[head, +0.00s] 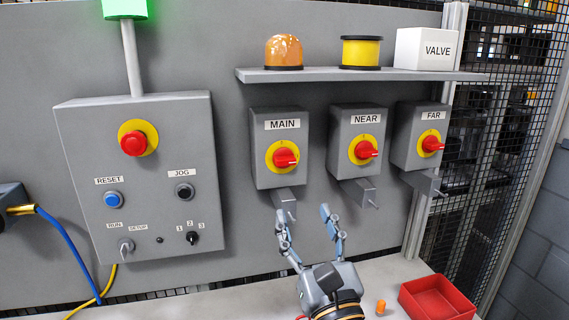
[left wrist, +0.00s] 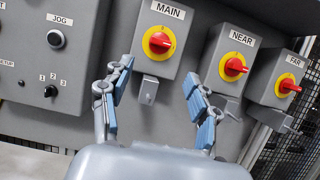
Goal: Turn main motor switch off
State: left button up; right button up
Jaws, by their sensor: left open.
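The MAIN switch (head: 285,157) is a red rotary knob on a yellow disc, on a grey box labelled MAIN. It also shows in the left wrist view (left wrist: 159,42), with the red handle lying roughly sideways. A small grey hasp bracket (head: 285,198) hangs under the box. My left gripper (head: 304,212) is open and empty, below and slightly right of the MAIN box, with its fingers pointing up. In the left wrist view the MAIN knob appears above and between the open fingers (left wrist: 158,80), apart from them. My right gripper is not in view.
The NEAR (head: 366,150) and FAR (head: 432,144) switches sit to the right. A control panel (head: 140,220) stands at left. A shelf (head: 330,75) above holds an amber lamp, a yellow spool and a VALVE box. A red bin (head: 437,300) and small orange object (head: 381,306) lie on the bench.

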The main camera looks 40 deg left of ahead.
aim_at(287, 165)
pick_arm(q)
jog(key=x, duration=1.1)
jog(key=shift+w, duration=0.1)
jog(key=shift+x, duration=0.85)
jog(key=shift+f, duration=0.1)
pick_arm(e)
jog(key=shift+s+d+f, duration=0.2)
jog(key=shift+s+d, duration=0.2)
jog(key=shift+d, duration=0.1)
pick_arm(q)
jog(key=shift+c, duration=0.3)
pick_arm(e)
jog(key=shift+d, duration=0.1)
pick_arm(q)
jog(key=c, duration=1.1)
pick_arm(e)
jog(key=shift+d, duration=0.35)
